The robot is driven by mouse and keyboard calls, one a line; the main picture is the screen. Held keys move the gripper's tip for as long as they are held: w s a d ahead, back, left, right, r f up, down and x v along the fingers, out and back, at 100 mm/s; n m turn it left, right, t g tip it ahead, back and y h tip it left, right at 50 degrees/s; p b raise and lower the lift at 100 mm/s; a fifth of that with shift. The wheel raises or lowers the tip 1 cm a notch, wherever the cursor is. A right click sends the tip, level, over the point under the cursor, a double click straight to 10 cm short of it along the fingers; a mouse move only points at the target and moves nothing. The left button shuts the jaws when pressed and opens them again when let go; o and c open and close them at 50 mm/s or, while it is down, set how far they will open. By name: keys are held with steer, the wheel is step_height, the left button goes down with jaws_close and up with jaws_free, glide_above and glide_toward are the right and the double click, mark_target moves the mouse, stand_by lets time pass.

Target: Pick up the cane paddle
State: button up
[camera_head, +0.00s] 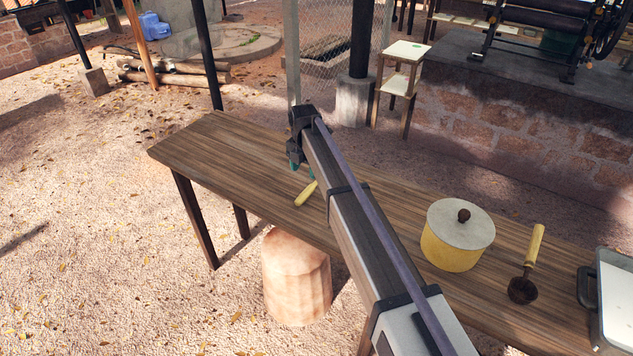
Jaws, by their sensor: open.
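A short pale yellow, cane-like piece (306,193) lies on the wooden table, just below my gripper in the picture. It looks like the end of the cane paddle; the rest is hidden behind my gripper and arm, so I cannot tell its full shape. My gripper (302,166) is above the table near its far left part, green fingertips pointing down, open. The fingertips are close to the yellow piece, but I cannot tell whether they touch it.
On the wooden table (210,150), a yellow pot (450,250) with a grey lid, a dark-bowled ladle (522,289) with a yellow handle, and a white tray (597,310) stand to the right. The table's left end is clear. A log stump (296,280) stands by the front edge.

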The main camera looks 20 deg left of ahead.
mark_target(306, 191)
step_height(306, 191, down, 11)
steer(key=b, duration=0.9)
steer(key=shift+r+b, duration=0.2)
steer(key=shift+b, duration=0.1)
steer(key=shift+r, duration=0.25)
steer(key=c, duration=1)
